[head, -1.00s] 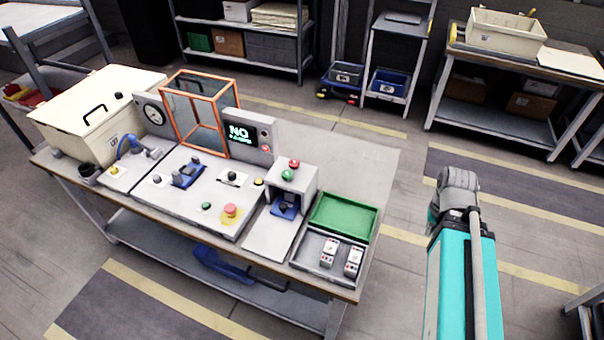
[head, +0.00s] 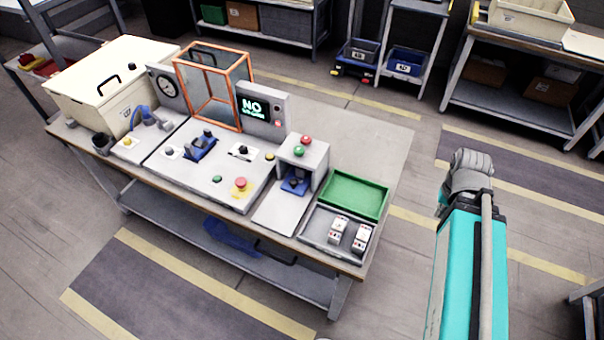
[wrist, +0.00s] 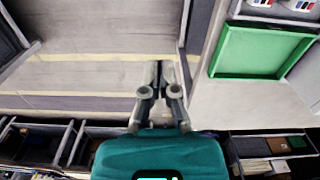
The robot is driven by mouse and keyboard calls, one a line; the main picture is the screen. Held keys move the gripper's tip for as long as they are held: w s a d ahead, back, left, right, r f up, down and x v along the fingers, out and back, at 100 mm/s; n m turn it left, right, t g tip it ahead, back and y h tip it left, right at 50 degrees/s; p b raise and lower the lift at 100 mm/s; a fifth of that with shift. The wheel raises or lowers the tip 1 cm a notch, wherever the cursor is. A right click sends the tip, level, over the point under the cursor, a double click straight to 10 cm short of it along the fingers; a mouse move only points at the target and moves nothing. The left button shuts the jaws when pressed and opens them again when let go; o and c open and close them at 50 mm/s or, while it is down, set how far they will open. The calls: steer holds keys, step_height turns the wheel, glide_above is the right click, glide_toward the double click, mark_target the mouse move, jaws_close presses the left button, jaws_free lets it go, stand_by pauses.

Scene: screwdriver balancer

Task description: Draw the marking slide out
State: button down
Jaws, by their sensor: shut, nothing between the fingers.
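The marking slide (head: 295,186) appears to be the blue piece with a dark knob, low in the open front of the grey marking station (head: 305,157) on the bench. A grey plate (head: 281,208) lies in front of it. The slide is small in the head view and does not show in the wrist view. My gripper (wrist: 158,66) is shut and empty in the wrist view, apart from the bench, with floor behind its fingertips. In the head view my arm stands to the right of the bench and the fingers are not visible.
A green tray (head: 356,192) and a grey tray (head: 318,226) with two small parts sit at the bench's right end. The green tray also shows in the wrist view (wrist: 256,52). An orange-framed clear box (head: 214,88) stands farther back.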

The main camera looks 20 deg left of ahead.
steer(key=c, duration=1.1)
jaws_free()
steer(key=o, duration=0.5)
steer(key=shift+w+a+f, duration=0.2)
steer(key=shift+w+a, duration=0.05)
steer(key=shift+a, duration=0.2)
steer(key=shift+c, duration=0.2)
steer(key=o, duration=0.3)
steer(key=w+a+f+m+h+b, duration=0.1)
steer(key=w+a+f+h+b, duration=0.1)
steer(key=a, duration=0.8)
steer(key=shift+w+f+t+b, duration=0.25)
steer(key=shift+w+t+b, duration=0.15)
steer(key=shift+w+b, duration=0.35)
steer(key=s+a+f+m+t+b, duration=0.1)
steer(key=s+a+t+b, duration=0.1)
steer(key=a, duration=1.1)
steer(key=s+a+m+t+h+b, duration=0.1)
steer(key=s+a+m+t+b, duration=0.1)
steer(key=a, duration=1.1)
steer(key=s+a+f+m+t+h+b, duration=0.1)
steer(key=s+a+t+b, duration=0.1)
steer(key=a, duration=1.1)
steer(key=shift+s+f+t+b, duration=0.2)
steer(key=shift+f+t+b, duration=0.15)
steer(key=shift+t+b, duration=0.35)
steer(key=shift+w+f, duration=0.1)
